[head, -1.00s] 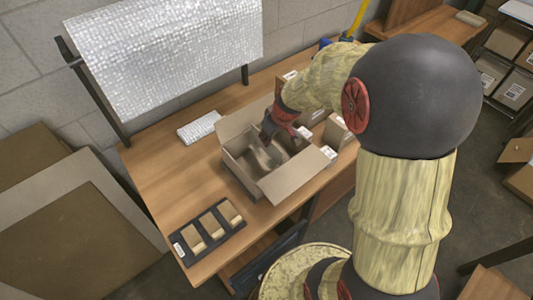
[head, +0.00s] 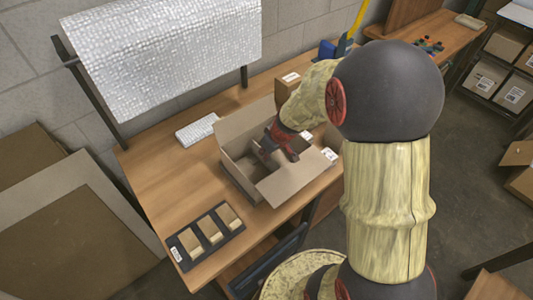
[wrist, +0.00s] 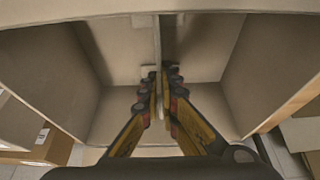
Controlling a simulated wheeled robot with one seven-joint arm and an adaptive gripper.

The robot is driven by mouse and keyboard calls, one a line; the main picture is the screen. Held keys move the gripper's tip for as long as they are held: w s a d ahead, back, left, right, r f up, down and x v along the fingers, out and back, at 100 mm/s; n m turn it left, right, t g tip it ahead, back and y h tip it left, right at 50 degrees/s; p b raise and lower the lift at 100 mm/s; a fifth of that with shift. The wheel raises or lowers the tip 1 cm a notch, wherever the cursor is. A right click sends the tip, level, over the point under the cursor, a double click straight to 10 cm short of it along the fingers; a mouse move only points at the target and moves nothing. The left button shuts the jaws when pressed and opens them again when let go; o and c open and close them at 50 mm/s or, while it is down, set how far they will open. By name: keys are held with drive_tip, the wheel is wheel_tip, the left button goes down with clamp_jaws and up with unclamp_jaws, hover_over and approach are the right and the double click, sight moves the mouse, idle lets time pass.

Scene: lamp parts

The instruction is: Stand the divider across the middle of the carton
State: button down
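The open carton (head: 292,183) stands on the wooden table with its flaps spread. My gripper (head: 277,152) reaches down into it, near its middle. In the wrist view, the divider (wrist: 157,42) is a thin upright cardboard sheet seen nearly edge-on, between the carton's side walls (wrist: 268,60). The fingers of my gripper (wrist: 161,90) are closed on it from both sides. In the head view the divider is mostly hidden by my gripper and the carton walls. I cannot tell whether its lower edge touches the carton floor.
A dark tray (head: 178,254) with several small tan blocks lies at the table's front left. A white keyboard (head: 197,130) lies behind the carton. A bubble-wrap roll (head: 165,55) hangs at the back. Small boxes stand right of the carton.

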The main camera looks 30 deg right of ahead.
drive_tip(key=c, duration=2.5)
unclamp_jaws()
drive_tip(key=shift+f, duration=0.2)
drive_tip(key=shift+c, duration=0.2)
drive_tip(key=o, duration=0.5)
drive_tip(key=shift+r, duration=0.1)
drive_tip(key=shift+r+p, duration=0.25)
drive_tip(key=shift+p, duration=0.05)
drive_tip(key=a+p+v, duration=0.1)
drive_tip(key=p+v, duration=0.2)
drive_tip(key=v, duration=0.9)
drive_tip(key=s+a+r+m, duration=0.1)
drive_tip(key=s+a+r, duration=0.4)
drive_tip(key=s+r, duration=0.3)
drive_tip(key=s+a+r+m+t, duration=0.1)
drive_tip(key=s+a+r, duration=0.4)
drive_tip(key=s+r, duration=0.3)
drive_tip(key=shift+s+a+h, duration=0.15)
drive_tip(key=shift+s+h, duration=0.25)
drive_tip(key=shift+s, duration=0.6)
